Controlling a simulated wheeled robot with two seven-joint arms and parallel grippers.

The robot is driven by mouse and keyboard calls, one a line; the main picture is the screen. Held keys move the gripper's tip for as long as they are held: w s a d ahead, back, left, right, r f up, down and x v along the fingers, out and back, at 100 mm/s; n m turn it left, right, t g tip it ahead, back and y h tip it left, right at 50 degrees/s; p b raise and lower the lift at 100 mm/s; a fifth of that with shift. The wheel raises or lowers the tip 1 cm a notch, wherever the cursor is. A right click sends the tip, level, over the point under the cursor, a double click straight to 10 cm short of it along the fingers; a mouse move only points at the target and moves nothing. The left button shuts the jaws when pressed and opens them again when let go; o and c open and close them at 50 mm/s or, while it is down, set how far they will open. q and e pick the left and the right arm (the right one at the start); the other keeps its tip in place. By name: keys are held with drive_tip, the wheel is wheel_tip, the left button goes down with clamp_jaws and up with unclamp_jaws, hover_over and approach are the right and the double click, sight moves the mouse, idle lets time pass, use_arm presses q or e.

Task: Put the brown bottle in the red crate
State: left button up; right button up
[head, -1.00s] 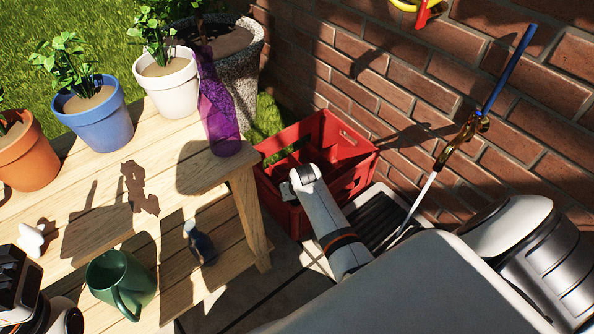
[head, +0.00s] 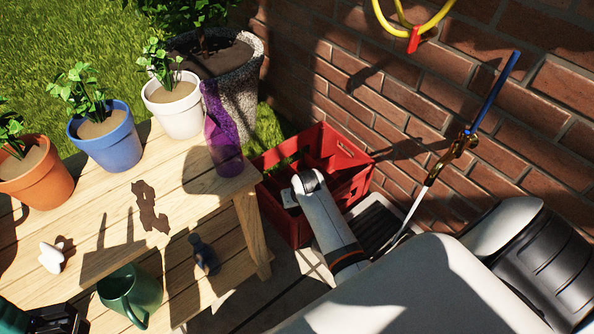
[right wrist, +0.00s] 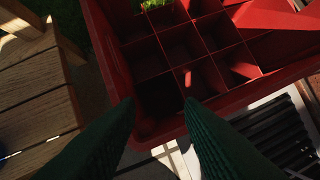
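The red crate (head: 300,228) stands on the ground between the table and the brick wall. In the right wrist view the crate (right wrist: 112,52) shows square compartments, and one near compartment is very dark inside. I cannot make out a brown bottle in either view. A purple see-through bottle (head: 224,150) stands on the table's right end. My right arm reaches down to the crate, and its gripper is hidden in the head view. In the right wrist view my right gripper (right wrist: 160,103) is open with nothing visible between its fingers, at the crate's near edge. My left gripper (head: 40,322) is partly cut off at the bottom left.
The wooden table (head: 115,232) holds orange (head: 38,178), blue (head: 108,140) and white (head: 178,108) plant pots. A green mug (head: 130,292), a dark blue bottle (head: 204,255) and a small white object (head: 51,257) are nearer. A dark slatted grate (head: 372,225) lies right of the crate.

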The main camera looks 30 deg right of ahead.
drive_tip(key=shift+p+v, duration=0.75)
drive_tip(key=shift+v, duration=1.2)
